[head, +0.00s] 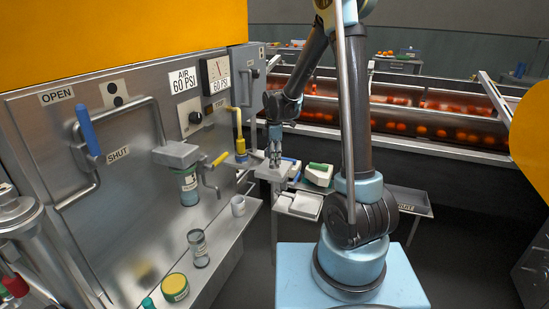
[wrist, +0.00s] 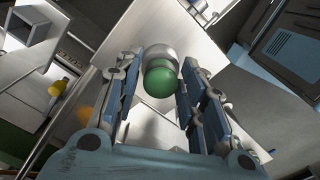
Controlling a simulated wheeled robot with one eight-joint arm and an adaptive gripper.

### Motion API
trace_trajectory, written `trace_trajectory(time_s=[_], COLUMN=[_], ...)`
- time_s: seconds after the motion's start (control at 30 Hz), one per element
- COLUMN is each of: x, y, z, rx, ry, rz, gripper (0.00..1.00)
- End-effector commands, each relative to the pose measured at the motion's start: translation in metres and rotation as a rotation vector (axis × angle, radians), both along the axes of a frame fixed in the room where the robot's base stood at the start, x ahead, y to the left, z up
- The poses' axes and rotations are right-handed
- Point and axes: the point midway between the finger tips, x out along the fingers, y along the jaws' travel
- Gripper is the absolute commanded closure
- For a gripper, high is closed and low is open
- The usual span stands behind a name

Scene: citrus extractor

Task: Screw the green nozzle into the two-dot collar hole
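My gripper (wrist: 163,62) points down with its two fingers apart. It also shows in the head view (head: 275,163), low beside the steel panel. In the wrist view, a round green part (wrist: 160,82), apparently the green nozzle, lies between the fingers near their tips, with a grey rounded part (wrist: 158,54) just beyond it. The fingers run close along both sides of it; I cannot tell whether they touch it. In the head view my fingers hide the nozzle. A plate with two black dots (head: 115,93) is on the panel; I cannot make out a collar hole beside it.
A yellow-handled valve (head: 239,135) stands just left of my gripper. A grey block with a jar-like cylinder (head: 189,188) sticks out of the panel. Cups (head: 198,248) and a yellow-green tin (head: 175,287) stand on the ledge. A green-topped white object (head: 318,174) lies to the right.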

Motion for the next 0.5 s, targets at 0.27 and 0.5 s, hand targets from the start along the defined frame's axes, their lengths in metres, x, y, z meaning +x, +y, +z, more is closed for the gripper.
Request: trace_trajectory(time_s=[0.27, 0.5], x=[0.0000, 0.0003], y=[0.0000, 0.0001], z=[0.0000, 0.0000], rx=[0.000, 0.000], ry=[0.000, -0.001], rz=[0.008, 0.001], gripper=[0.76, 0.87])
